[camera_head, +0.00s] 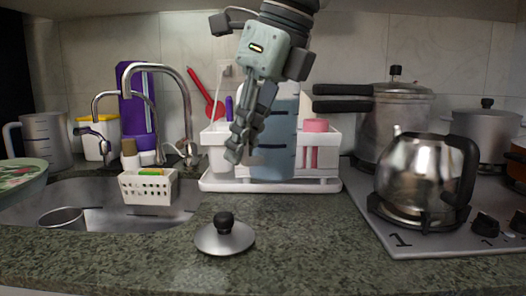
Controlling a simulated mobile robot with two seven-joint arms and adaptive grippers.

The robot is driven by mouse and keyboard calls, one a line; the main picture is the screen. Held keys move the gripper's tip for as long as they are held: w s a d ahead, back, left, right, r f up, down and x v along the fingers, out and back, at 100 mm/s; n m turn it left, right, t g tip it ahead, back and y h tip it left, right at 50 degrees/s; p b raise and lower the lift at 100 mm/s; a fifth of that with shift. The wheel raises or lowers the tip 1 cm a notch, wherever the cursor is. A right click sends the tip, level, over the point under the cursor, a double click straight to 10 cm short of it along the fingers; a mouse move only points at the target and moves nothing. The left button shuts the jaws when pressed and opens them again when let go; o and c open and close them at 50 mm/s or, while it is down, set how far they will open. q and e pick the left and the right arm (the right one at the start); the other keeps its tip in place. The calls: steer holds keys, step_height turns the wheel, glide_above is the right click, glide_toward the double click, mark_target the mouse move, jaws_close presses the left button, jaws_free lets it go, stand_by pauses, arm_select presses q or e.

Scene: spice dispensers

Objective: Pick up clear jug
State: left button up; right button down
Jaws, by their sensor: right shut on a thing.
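A clear, bluish jug (275,150) with dark bands stands upright in the middle of the camera_head view, in front of the white rack. My right gripper (238,145) comes down from above on the jug's left side and is shut on it. The gripper hides the jug's left edge and handle area. I cannot tell whether the jug's base touches the rack's tray or hangs just clear of it. My left gripper is not in view.
The white rack (325,183) stands close behind the jug. A pot lid (225,238) lies on the counter in front. A steel kettle (414,170) sits on the stove at right. The sink and faucet (160,72) are at left, with a grey jug (46,141) beyond.

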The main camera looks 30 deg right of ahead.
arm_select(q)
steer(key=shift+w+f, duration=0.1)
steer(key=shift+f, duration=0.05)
arm_select(e)
steer(key=shift+w+a+r, duration=0.25)
steer(key=shift+a+r, duration=0.2)
steer(key=shift+a, duration=0.2)
steer(key=shift+w+a+r, duration=0.25)
steer(key=shift+a+r, duration=0.2)
steer(key=shift+a, duration=0.15)
steer(key=shift+w+a+r, duration=0.25)
steer(key=shift+a+r, duration=0.2)
steer(key=shift+a, duration=0.2)
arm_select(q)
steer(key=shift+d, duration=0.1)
